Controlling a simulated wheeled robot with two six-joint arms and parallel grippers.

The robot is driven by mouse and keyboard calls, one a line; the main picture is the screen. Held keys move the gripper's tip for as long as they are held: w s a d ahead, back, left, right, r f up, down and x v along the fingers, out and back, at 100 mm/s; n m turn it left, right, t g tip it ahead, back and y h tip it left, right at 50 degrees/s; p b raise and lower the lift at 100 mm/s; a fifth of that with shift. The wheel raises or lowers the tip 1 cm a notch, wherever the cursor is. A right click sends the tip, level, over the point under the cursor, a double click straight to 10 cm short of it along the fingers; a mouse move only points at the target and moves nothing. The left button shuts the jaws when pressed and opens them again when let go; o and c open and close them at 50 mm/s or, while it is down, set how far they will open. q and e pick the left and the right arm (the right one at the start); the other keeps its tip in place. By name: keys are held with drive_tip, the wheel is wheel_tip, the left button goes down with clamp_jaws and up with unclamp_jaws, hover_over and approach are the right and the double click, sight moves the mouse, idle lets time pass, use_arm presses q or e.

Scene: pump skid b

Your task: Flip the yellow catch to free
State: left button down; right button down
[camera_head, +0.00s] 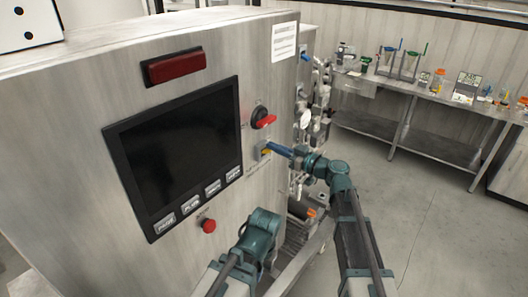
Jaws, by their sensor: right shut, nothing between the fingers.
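The yellow catch (266,152) is a small piece on the steel cabinet front, below the red-handled rotary switch. My right gripper (268,147) is shut and empty, its blue fingers pointing left at the cabinet with the tips right at the catch. I cannot tell whether they touch it. The fingers hide part of the catch, and its position is too small to read. My left arm comes in at the bottom middle, but its gripper does not show.
The steel cabinet (85,110) carries a dark screen (180,140), a red-handled rotary switch (264,119) and a red push button (209,226). Pipes and valves (312,115) stand just right of it. A bench (425,88) with small items stands behind open floor.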

drive_tip(key=shift+f+b, duration=1.45)
drive_tip(key=shift+f, duration=0.05)
drive_tip(key=shift+r+p, duration=0.5)
drive_tip(key=shift+d, duration=0.1)
idle(0.4)
drive_tip(key=v, duration=0.7)
idle(0.4)
